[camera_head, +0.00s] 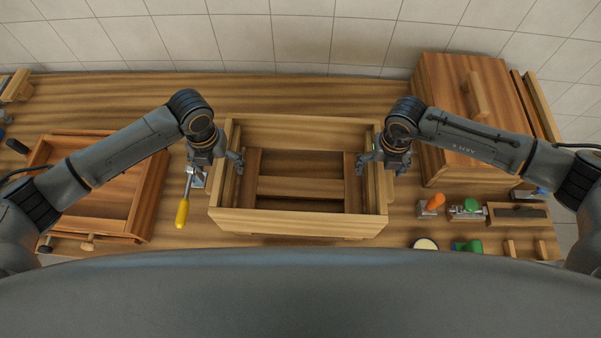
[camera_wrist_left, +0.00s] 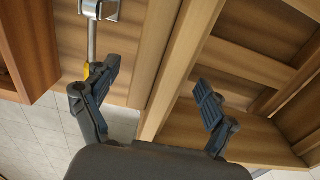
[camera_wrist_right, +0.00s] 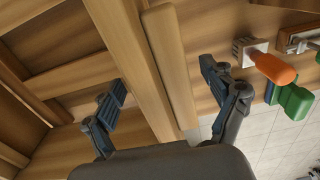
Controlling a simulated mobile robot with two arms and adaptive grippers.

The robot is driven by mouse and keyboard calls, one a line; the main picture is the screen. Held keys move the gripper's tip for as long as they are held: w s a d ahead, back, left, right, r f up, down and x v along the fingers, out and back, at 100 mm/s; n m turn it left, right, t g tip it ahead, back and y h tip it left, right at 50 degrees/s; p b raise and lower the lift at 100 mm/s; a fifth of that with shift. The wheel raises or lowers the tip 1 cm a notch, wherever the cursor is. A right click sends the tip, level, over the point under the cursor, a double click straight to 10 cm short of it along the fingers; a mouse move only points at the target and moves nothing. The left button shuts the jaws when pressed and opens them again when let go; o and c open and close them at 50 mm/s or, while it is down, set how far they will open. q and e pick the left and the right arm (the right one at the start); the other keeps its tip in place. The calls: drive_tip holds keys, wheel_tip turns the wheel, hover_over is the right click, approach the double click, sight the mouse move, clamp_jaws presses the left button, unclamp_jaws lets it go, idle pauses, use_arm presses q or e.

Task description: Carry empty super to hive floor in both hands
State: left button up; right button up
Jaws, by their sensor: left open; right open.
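The empty super (camera_head: 298,222) is an open pale wooden box in the middle of the bench in the head view. No frames hang in it, and darker wooden slats (camera_head: 300,187) show through its open inside. My left gripper (camera_head: 222,162) is open at its left wall, with one finger inside and one outside. My right gripper (camera_head: 380,164) is open in the same way at its right wall. The walls also pass between the fingers in the left wrist view (camera_wrist_left: 172,70) and right wrist view (camera_wrist_right: 135,65). I cannot tell for sure which piece is the hive floor.
A reddish wooden tray (camera_head: 152,196) lies at the left. A yellow-handled tool (camera_head: 182,213) lies between it and the super. A closed wooden box (camera_head: 450,100) with a lid handle stands at the back right. An orange-handled tool (camera_head: 432,203) and green-handled tools (camera_head: 468,246) lie front right.

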use_arm(q)
drive_tip(key=shift+f, duration=1.3)
use_arm(e)
drive_tip(key=shift+f, duration=1.35)
use_arm(q)
clamp_jaws()
use_arm(e)
clamp_jaws()
use_arm(q)
drive_tip(key=shift+w+r, duration=0.1)
drive_tip(key=shift+r, duration=0.15)
use_arm(e)
drive_tip(key=shift+w+r, duration=0.1)
drive_tip(key=shift+r, duration=0.15)
